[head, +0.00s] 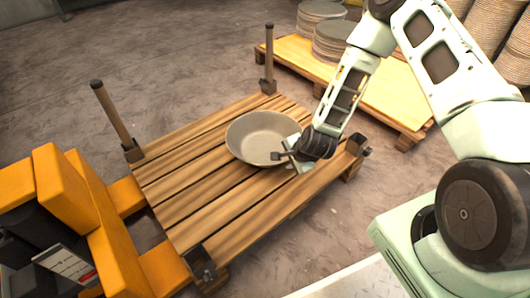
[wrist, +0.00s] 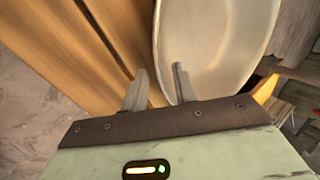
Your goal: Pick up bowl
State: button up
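A round beige-grey bowl (head: 258,138) sits upright and empty on a slatted wooden platform (head: 185,205). My gripper (head: 285,155) is at the bowl's right-hand rim in the head view. In the wrist view the bowl (wrist: 215,40) fills the upper right. The fingers of my gripper (wrist: 160,68) are spread apart there. One finger is outside the bowl's edge over the planks, and the other overlaps the bowl's side. The rim runs between them in the picture. I cannot tell whether either finger touches the bowl.
Wooden posts (head: 112,115) stand at the platform's far corners, with short brackets (head: 200,262) at the near edge. An orange machine (head: 115,235) adjoins the left side. Another pallet (head: 385,95) with stacked round plates (head: 333,40) stands behind. The platform's left part is clear.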

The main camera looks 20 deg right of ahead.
jog(key=shift+w+b+x, duration=0.2)
jog(key=shift+b+x, duration=1.9)
jog(key=shift+x, duration=0.8)
jog(key=shift+r, duration=0.25)
grip_shut()
